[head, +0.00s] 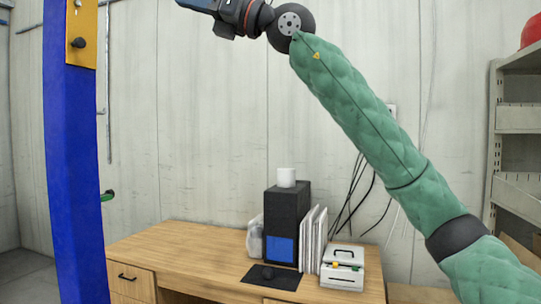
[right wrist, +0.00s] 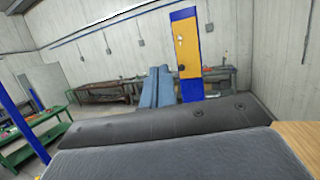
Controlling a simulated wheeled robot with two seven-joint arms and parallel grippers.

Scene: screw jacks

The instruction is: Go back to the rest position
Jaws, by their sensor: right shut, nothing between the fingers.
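In the head view my right arm, in a green sleeve, rises from the lower right to the upper left. Its dark wrist and the blue end of my right gripper (head: 205,6) are at the top edge, and the fingertips are cut off by the frame. In the right wrist view the blue fingers of my right gripper (right wrist: 157,72) stand side by side, shut with nothing between them. The blue post (head: 70,150) with a yellow plate (head: 82,35) stands at the left; a similar post (right wrist: 190,88) shows in the right wrist view. My left gripper is in neither view.
A wooden desk (head: 180,245) holds a black computer tower (head: 284,205), white binders (head: 313,240), a black mouse mat (head: 285,283) and a white box (head: 343,268). Grey shelves (head: 518,117) stand at the right. A green workbench (right wrist: 40,142) shows in the wrist view. My raised arm touches nothing visible.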

